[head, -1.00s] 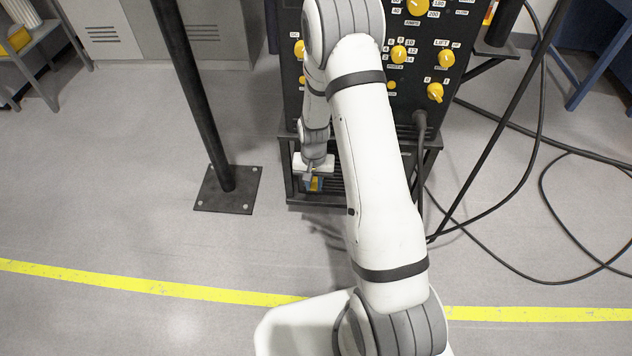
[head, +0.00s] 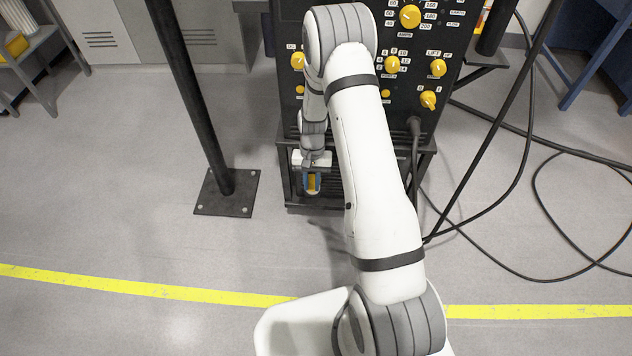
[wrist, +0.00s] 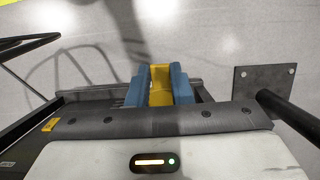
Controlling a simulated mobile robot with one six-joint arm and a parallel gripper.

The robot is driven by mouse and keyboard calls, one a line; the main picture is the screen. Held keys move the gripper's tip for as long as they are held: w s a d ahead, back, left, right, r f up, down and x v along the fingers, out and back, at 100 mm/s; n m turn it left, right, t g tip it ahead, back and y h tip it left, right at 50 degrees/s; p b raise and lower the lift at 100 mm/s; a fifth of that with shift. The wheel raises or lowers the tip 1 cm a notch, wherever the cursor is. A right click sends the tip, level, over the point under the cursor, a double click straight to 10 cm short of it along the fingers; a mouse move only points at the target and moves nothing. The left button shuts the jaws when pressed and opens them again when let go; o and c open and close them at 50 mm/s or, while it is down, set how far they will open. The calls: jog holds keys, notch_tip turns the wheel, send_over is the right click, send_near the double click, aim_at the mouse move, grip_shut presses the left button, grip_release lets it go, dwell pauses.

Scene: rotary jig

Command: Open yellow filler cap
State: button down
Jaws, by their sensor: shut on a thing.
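The yellow filler cap (wrist: 160,78) shows as a yellow piece between the two blue fingers of my gripper (wrist: 159,92) in the wrist view. The fingers press on it from both sides, so my gripper is shut on it. In the head view my gripper (head: 312,186) is low at the front left of the black machine, with the yellow cap (head: 312,181) between its blue fingers. The fingers hide the cap's sides. I cannot tell whether the cap is seated or loose.
The black machine (head: 345,105) with yellow knobs stands behind my arm. A dark post on a square floor plate (head: 240,200) stands close left of my gripper. Black cables (head: 520,275) lie on the floor at right. A yellow line (head: 130,285) crosses the open floor in front.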

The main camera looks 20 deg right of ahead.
aim_at(313, 183)
jog(key=c, duration=1.3)
grip_release()
jog(key=shift+d, duration=0.1)
jog(key=p+v, duration=0.2)
jog(key=v, duration=0.5)
jog(key=shift+w+r, duration=0.1)
jog(key=shift+r, duration=0.2)
